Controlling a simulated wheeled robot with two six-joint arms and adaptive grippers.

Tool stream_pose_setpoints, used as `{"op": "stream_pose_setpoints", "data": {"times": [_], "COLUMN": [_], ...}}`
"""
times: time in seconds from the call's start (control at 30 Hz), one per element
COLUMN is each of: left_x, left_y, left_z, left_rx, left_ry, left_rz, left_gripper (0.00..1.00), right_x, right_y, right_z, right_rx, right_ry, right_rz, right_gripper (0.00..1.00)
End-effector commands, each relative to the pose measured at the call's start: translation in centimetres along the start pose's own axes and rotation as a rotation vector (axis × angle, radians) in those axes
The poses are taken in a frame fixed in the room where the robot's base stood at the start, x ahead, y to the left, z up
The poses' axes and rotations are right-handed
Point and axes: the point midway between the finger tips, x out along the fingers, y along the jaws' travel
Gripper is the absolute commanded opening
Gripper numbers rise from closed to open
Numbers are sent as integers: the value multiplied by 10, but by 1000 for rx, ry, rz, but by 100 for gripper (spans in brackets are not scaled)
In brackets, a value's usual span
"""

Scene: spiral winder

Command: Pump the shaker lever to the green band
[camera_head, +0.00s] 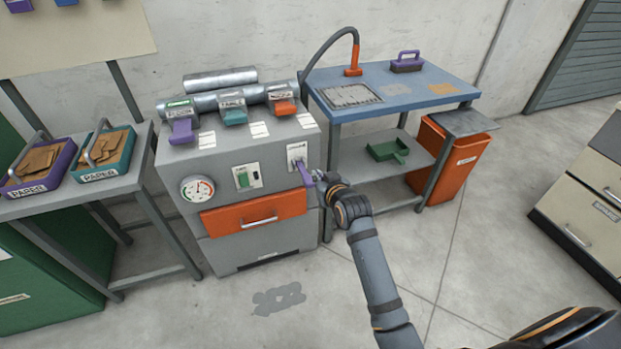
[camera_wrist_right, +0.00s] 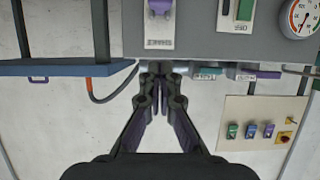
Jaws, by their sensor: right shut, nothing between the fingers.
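The shaker lever (camera_head: 305,174) is a purple handle below a white label plate at the right of the grey machine's front, angled downward. In the right wrist view, which is upside down, its purple part (camera_wrist_right: 160,7) shows at the top edge. The round gauge (camera_head: 197,188) with coloured bands is at the machine's left front; it also shows in the right wrist view (camera_wrist_right: 300,18). Its needle reading is too small to tell. My right gripper (camera_head: 319,178) is shut and empty, close beside the lever; I cannot tell whether they touch. My left gripper is out of view.
The machine (camera_head: 235,160) has an orange drawer (camera_head: 253,214) and a green switch (camera_head: 243,179). A blue-topped table (camera_head: 410,85) and orange bin (camera_head: 455,160) stand to the right. Paper trays (camera_head: 103,150) sit on a left table.

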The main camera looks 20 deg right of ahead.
Motion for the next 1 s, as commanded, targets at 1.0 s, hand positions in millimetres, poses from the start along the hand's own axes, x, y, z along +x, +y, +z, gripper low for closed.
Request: {"op": "stream_pose_setpoints", "data": {"times": [1.0], "left_x": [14], "left_y": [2], "left_z": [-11], "left_rx": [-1], "left_ry": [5], "left_rz": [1], "left_gripper": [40], "right_x": [91], "right_y": [0], "right_z": [39], "right_rx": [-1], "right_ry": [0], "right_rz": [0], "right_gripper": [0]}}
